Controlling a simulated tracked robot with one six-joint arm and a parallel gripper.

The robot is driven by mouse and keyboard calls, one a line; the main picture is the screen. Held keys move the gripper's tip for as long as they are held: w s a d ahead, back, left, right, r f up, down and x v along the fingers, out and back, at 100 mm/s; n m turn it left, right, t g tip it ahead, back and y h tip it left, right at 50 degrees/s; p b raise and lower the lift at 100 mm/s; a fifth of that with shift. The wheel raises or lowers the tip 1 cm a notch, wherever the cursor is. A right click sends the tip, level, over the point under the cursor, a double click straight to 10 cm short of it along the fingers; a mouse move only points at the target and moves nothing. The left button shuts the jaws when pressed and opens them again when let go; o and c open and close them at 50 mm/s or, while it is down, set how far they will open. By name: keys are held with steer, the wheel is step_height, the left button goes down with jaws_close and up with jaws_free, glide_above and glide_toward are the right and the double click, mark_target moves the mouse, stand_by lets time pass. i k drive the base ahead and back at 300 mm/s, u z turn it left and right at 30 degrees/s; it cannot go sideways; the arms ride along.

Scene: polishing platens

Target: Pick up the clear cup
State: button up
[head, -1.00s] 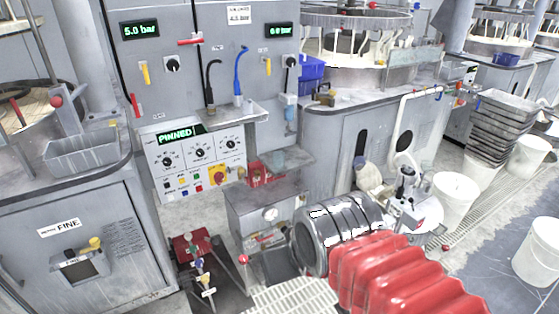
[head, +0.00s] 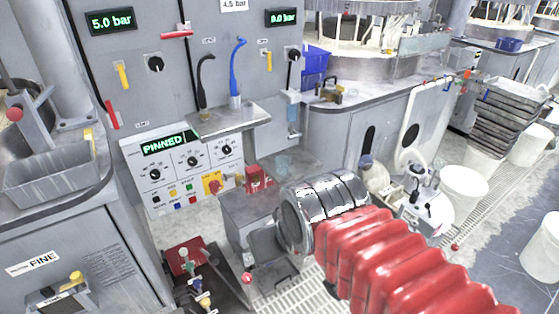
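A small pale, see-through shape (head: 283,165) stands at the back of the low grey cabinet top, just behind my arm; it may be the clear cup, but its outline is too faint to be sure. My arm, with a silver drum and red ribbed sleeve, reaches in from the lower right and hides part of the cabinet. A dark grey part (head: 265,248) below the drum's left end may belong to my gripper. No fingertips can be made out, and I see nothing held.
A red block (head: 257,179) sits on the low grey cabinet (head: 240,208). A control panel reading PINNED (head: 190,168) stands behind. A red valve stand (head: 188,256) is at lower left. White buckets (head: 463,196) and stacked grey trays (head: 510,112) stand right.

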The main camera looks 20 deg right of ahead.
mark_target(282, 162)
steer(key=u, duration=0.05)
steer(key=i, duration=0.95)
